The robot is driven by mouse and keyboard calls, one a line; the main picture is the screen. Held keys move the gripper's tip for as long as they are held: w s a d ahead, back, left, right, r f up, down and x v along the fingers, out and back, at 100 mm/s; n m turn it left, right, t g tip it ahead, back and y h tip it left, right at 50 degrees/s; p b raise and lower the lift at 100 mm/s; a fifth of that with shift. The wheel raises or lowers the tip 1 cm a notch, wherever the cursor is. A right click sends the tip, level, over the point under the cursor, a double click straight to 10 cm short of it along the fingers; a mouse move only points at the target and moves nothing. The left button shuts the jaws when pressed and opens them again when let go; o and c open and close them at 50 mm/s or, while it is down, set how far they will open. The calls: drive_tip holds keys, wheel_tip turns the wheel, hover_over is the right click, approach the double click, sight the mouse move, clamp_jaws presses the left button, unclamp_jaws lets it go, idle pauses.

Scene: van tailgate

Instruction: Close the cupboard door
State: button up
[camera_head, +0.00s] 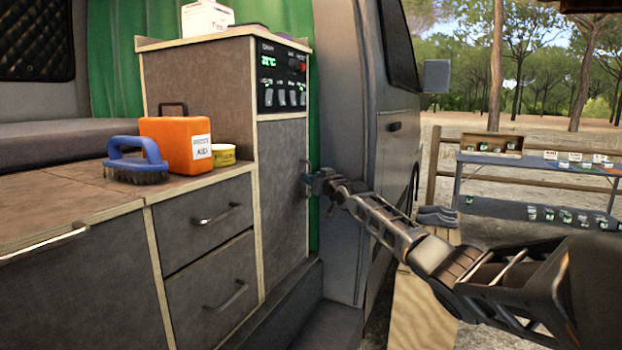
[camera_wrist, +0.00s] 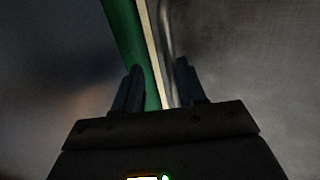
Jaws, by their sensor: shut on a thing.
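The cupboard door (camera_head: 282,205) is the tall grey panel below the control panel, at the right end of the cabinet. In the head view it looks flush or nearly flush with the front; a small gap cannot be ruled out. Its upright metal handle (camera_head: 306,178) is near the right edge. My gripper (camera_head: 314,183) is at this handle, shut on it, with my arm reaching in from the lower right. In the wrist view the handle (camera_wrist: 167,35) runs between the two fingers, beside the door's pale edge (camera_wrist: 152,50). The fingers' contact is partly hidden.
Two drawers (camera_head: 205,218) with bar handles are left of the door. An orange case (camera_head: 175,145), a blue brush (camera_head: 136,162) and a yellow tin (camera_head: 223,155) stand on the counter. The van's side door frame (camera_head: 345,150) is close on the right.

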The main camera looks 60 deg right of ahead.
drive_tip(key=shift+o, duration=0.4)
idle(0.3)
drive_tip(key=shift+s+a, duration=0.1)
drive_tip(key=shift+a, duration=0.1)
drive_tip(key=p+v, duration=0.1)
drive_tip(key=v, duration=0.6)
drive_tip(key=shift+s+a+r, duration=0.15)
drive_tip(key=shift+s+a, duration=0.05)
drive_tip(key=shift+s, duration=0.05)
idle(0.4)
